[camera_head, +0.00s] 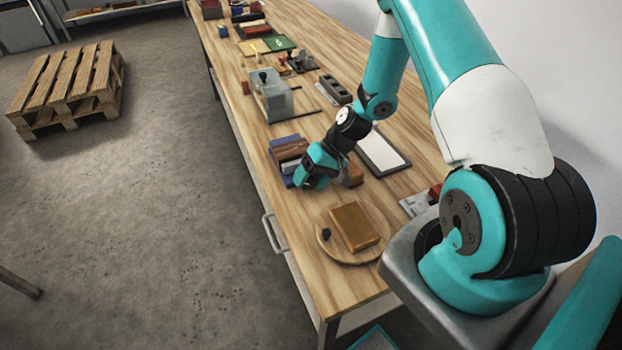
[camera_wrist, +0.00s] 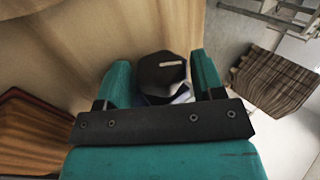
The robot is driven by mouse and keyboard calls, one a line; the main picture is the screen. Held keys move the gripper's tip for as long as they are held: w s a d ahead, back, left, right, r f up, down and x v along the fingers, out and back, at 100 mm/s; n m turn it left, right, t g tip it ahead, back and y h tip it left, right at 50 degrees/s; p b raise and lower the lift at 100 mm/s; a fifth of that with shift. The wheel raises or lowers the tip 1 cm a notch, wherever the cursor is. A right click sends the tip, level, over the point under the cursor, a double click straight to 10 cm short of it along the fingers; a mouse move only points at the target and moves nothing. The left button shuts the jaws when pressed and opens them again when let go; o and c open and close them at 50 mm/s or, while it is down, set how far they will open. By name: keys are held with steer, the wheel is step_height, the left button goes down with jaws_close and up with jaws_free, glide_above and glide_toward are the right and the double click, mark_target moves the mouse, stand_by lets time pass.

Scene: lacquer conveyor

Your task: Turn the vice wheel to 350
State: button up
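A dark, many-sided knob (camera_wrist: 160,72) with a pale bar mark on its face shows in the wrist view; it looks like the vice wheel. My gripper (camera_wrist: 162,75) has its two teal fingers apart, one on each side of the knob, with a gap visible on both sides. I cannot tell how deep the knob sits between the fingers. A grey and bluish part shows just below it, partly hidden by the gripper. In the head view my gripper (camera_head: 308,180) is low over the bench's front edge and hides the knob.
A brown and blue block (camera_head: 285,150) stands just beside my gripper on the wooden bench (camera_head: 340,292). A round board (camera_head: 352,256) carrying a brown box (camera_head: 354,226) lies nearer. A grey boxy device (camera_head: 271,100) stands farther along. A pallet (camera_head: 68,88) lies on the floor.

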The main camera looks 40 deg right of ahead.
mark_target(314, 176)
steer(key=shift+o, duration=0.7)
steer(key=h+p, duration=0.2)
steer(key=p, duration=0.1)
steer(key=shift+a+r, duration=0.2)
steer(key=shift+r, duration=0.15)
steer(key=g+h+p, duration=0.1)
steer(key=h+p, duration=0.1)
steer(key=h, duration=0.2)
steer(key=shift+a+p, duration=0.2)
steer(key=shift+p, duration=0.15)
step_height(314, 176, up, 17)
steer(key=d+b, duration=0.1)
steer(key=b, duration=0.2)
steer(key=shift+s+d+f+b, duration=0.15)
steer(key=shift+d+b, duration=0.2)
steer(key=shift+h, duration=0.5)
steer(key=f+b, duration=0.4)
steer(key=f, duration=0.1)
steer(key=a+f+b, duration=0.1)
steer(key=f+b, duration=0.4)
steer(key=f, duration=0.1)
steer(key=f+b, duration=0.5)
steer(key=f, duration=0.1)
steer(key=shift+a, duration=0.25)
